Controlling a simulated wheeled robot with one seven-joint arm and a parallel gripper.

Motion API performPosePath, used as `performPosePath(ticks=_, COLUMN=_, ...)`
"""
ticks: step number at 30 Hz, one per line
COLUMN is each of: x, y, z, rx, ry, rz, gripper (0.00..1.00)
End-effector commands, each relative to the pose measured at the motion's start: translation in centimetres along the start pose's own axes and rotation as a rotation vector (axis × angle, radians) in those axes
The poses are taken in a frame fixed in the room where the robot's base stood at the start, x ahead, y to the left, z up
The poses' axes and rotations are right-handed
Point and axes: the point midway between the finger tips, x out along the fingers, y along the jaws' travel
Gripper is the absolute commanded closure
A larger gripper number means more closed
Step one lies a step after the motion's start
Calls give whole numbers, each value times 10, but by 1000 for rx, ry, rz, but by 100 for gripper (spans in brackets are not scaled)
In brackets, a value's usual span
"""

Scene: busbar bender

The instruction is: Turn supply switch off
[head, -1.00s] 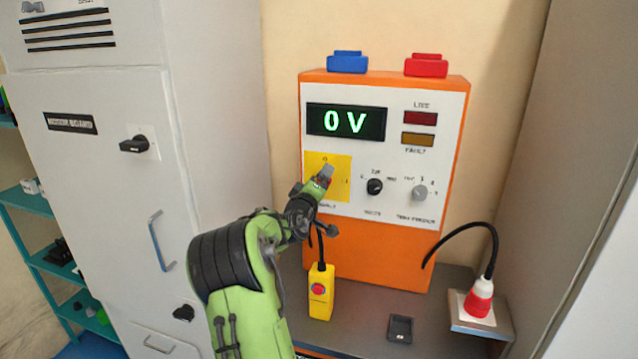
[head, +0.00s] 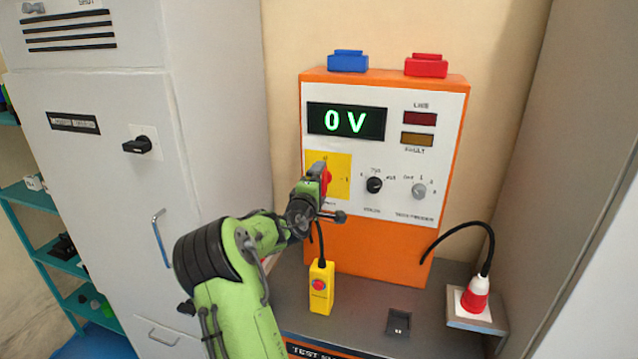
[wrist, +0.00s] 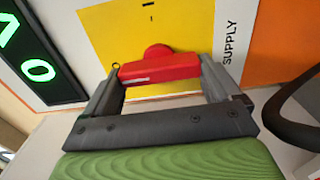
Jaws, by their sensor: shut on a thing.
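The supply switch is a red handle (head: 327,181) on a yellow plate (head: 343,170) at the left of the orange test panel. In the wrist view the red handle (wrist: 160,68) lies between both fingers of my gripper (wrist: 160,77). My gripper is shut on its ends. The handle runs along the panel's upright direction, with one end by the 0 mark (wrist: 115,66); the I mark (wrist: 149,4) is off to its side. In the head view my gripper (head: 323,178) covers part of the handle and plate.
The display (head: 346,121) reads 0 V. The line and fault lamps (head: 418,119) look dark. Two other knobs sit right of the switch. A red-and-white plug (head: 475,297) stands at the right.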

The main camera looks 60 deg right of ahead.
Motion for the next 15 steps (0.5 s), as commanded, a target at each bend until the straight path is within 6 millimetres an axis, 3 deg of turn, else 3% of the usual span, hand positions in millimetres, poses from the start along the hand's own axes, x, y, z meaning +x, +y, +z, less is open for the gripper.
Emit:
performPosePath(ticks=10, x=0, y=3, z=0, rx=-9, ry=0, rz=8, gripper=40)
performPosePath(ticks=11, x=0, y=3, z=0, rx=-9, ry=0, rz=8, gripper=5)
performPosePath(ticks=12, x=0, y=3, z=0, rx=-8, ry=0, rz=8, gripper=0)
performPosePath(ticks=15, x=0, y=2, z=0, rx=-7, ry=0, rz=6, gripper=0)
